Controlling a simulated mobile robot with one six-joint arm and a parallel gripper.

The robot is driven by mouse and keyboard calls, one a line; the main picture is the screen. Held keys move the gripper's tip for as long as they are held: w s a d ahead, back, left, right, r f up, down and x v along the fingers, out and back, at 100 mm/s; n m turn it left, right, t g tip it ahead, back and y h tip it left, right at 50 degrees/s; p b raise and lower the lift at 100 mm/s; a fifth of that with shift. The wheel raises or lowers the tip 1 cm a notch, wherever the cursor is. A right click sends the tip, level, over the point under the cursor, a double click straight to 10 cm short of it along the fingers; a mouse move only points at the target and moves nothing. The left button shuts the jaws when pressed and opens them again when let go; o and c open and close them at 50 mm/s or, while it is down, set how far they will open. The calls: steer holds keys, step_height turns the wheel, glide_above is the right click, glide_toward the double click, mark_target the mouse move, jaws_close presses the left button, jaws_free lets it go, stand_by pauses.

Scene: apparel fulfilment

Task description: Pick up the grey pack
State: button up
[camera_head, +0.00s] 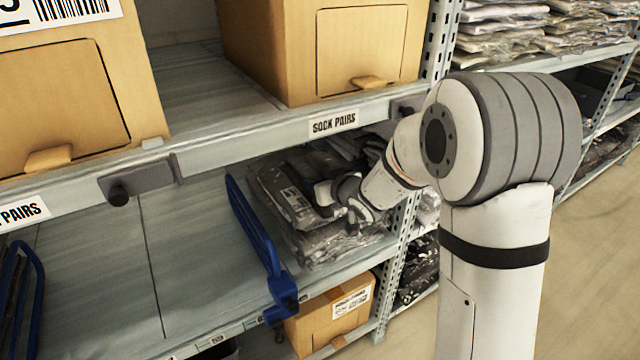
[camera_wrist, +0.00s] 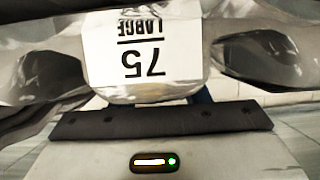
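Grey packs in clear film lie piled on the middle shelf in the head view. The upper grey pack (camera_head: 284,197) has a white label and lies tilted on the pile. My gripper (camera_head: 332,192) is at the right side of this pack, touching or very near it.
A blue divider (camera_head: 256,240) stands left of the pile; the shelf (camera_head: 195,255) beyond it is bare. The upper shelf edge, labelled "SOCK PAIRS" (camera_head: 334,122), runs just above my arm. A perforated upright (camera_head: 402,225) stands close on the right. A cardboard box (camera_head: 330,312) sits below.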

steer(key=c, duration=0.7)
steer(key=shift+r, duration=0.1)
